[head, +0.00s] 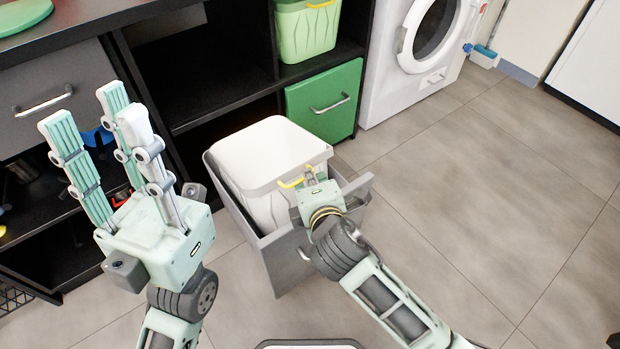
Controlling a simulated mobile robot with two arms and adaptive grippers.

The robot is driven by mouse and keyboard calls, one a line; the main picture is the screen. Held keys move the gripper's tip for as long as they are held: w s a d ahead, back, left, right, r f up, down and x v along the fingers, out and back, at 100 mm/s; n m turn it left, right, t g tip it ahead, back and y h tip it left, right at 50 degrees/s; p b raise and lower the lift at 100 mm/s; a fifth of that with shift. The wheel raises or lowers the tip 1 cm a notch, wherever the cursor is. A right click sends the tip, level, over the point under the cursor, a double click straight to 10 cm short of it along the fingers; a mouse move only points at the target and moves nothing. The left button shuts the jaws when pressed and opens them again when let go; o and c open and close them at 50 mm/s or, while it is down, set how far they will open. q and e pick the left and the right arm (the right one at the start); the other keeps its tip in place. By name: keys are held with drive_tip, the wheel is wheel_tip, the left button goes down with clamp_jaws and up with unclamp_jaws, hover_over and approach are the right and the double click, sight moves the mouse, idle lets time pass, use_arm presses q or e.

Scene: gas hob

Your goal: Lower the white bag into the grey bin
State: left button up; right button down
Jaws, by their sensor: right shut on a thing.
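The white bag (262,150) looks like a white box-shaped container with a rim and a yellow handle. Its lower part is inside the grey bin (283,262), and its top stands above the bin's rim. My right gripper (308,180) is at the bag's near right edge by the yellow handle, shut on the bag. Its fingertips are mostly hidden by its own body. My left gripper (98,122) is raised to the left of the bin, with its fingers spread, open and empty. The bag's bottom is hidden inside the bin.
Behind the bin is a black shelf unit (215,75) with a green basket (306,32) and a green drawer (325,103). A white washing machine (415,60) stands at the back right. The tiled floor (480,200) to the right is clear.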

drive_tip(key=c, duration=1.8)
unclamp_jaws()
drive_tip(key=v, duration=1.2)
drive_tip(key=shift+r, duration=0.1)
